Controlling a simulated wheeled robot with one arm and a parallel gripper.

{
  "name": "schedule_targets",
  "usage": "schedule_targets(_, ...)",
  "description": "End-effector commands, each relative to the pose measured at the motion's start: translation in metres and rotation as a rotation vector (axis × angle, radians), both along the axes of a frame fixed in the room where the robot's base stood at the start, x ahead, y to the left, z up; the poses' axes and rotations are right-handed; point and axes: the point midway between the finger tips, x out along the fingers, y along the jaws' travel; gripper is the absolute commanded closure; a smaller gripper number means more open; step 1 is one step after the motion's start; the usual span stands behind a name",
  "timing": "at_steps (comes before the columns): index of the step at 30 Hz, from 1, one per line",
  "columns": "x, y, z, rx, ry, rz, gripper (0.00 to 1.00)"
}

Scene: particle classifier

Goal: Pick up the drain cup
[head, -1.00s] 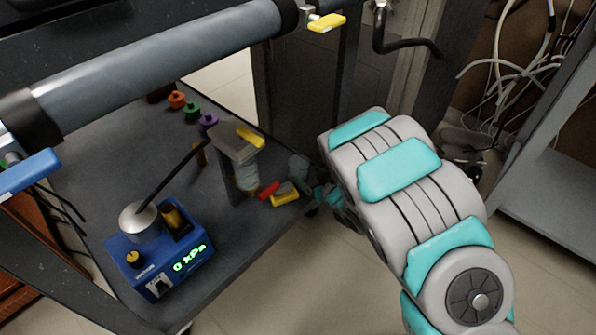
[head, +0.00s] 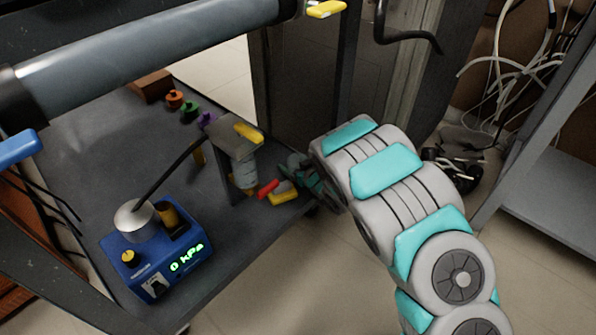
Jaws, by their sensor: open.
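The drain cup (head: 243,172) is a pale, clear cylinder with an amber lower end. It sits upright under the grey head of a small stand (head: 228,137) with a yellow lever (head: 248,133). My gripper (head: 290,172) is small and dark in the head view, just right of the cup, at the shelf's right edge. It is open and apart from the cup. My arm partly hides it, and the exact finger positions are hard to make out. A red piece (head: 267,189) and a yellow piece (head: 283,197) show between gripper and cup.
A blue pressure box (head: 150,262) reading 0 kPa stands front left, with a dark hose to the stand. Orange, green and purple knobs line the back of the dark shelf (head: 100,160). A thick grey pipe (head: 150,55) crosses above. Dark posts stand behind.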

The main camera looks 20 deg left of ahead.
Motion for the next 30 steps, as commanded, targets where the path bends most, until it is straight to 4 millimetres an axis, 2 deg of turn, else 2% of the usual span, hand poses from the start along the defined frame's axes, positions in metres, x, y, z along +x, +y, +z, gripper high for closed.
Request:
schedule_targets(3,-0.0001,-0.0001,0.0006,0.000,0.000,0.000,0.16)
schedule_targets(21,-0.0003,0.0000,0.0011,0.000,-0.001,0.001,0.84)
schedule_targets(30,-0.0002,0.0001,0.0019,0.001,-0.002,0.001,0.85)
